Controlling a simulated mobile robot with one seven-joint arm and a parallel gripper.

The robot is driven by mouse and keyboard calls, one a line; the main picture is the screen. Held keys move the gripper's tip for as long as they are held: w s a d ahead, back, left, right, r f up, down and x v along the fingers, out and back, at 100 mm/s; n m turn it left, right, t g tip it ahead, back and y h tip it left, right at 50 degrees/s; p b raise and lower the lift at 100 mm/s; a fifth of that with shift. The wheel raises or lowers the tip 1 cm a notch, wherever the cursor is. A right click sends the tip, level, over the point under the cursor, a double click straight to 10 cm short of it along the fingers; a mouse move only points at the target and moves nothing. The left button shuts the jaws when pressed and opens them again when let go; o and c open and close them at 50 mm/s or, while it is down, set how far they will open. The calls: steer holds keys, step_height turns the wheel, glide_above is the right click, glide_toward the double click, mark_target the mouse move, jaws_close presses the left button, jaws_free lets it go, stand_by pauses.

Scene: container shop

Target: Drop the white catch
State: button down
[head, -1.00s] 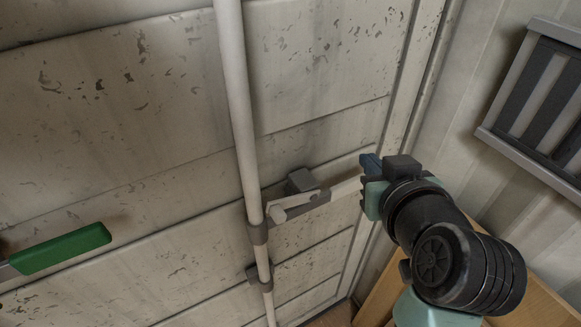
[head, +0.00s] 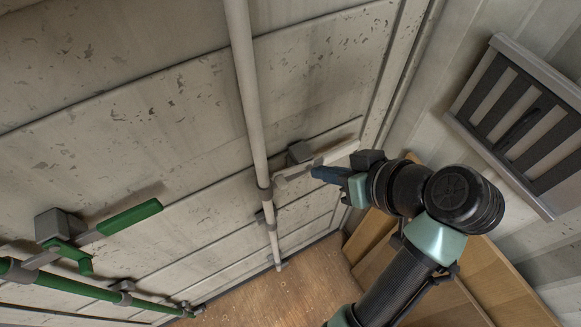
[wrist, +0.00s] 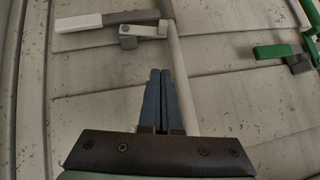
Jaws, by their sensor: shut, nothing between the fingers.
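The white catch (head: 290,179) is on the container door, by the white upright bar (head: 245,70). It also shows in the wrist view (wrist: 145,31) as a short pale piece with a dark block at one end. The white handle (head: 340,153) runs out sideways beside it, and its pale grip shows in the wrist view (wrist: 78,24). My gripper (head: 316,172) is shut and empty. In the head view its blue fingertips overlap the catch area. In the wrist view the fingertips (wrist: 160,72) point at the bar, with a visible gap to the catch. Contact cannot be told.
A green handle (head: 130,217), a green catch (head: 72,257) and a green bar (head: 80,287) are on the door at the left. A slatted vent (head: 515,115) is on the right wall. Wooden boards (head: 385,265) lean below my arm. The brown floor (head: 270,300) is bare.

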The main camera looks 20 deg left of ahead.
stand_by(0.3)
steer(key=p, duration=0.3)
glide_toward(281, 176)
steer(key=w+a, duration=0.2)
steer(key=a, duration=0.1)
steer(key=shift+s+a+f+p, duration=0.1)
steer(key=shift+a+f+p, duration=0.15)
steer(key=shift+f, duration=0.7)
steer(key=shift+s+a+f+p, duration=0.1)
steer(key=shift+a+f+p, duration=0.15)
steer(key=shift+f, duration=0.75)
steer(key=shift+w, duration=0.1)
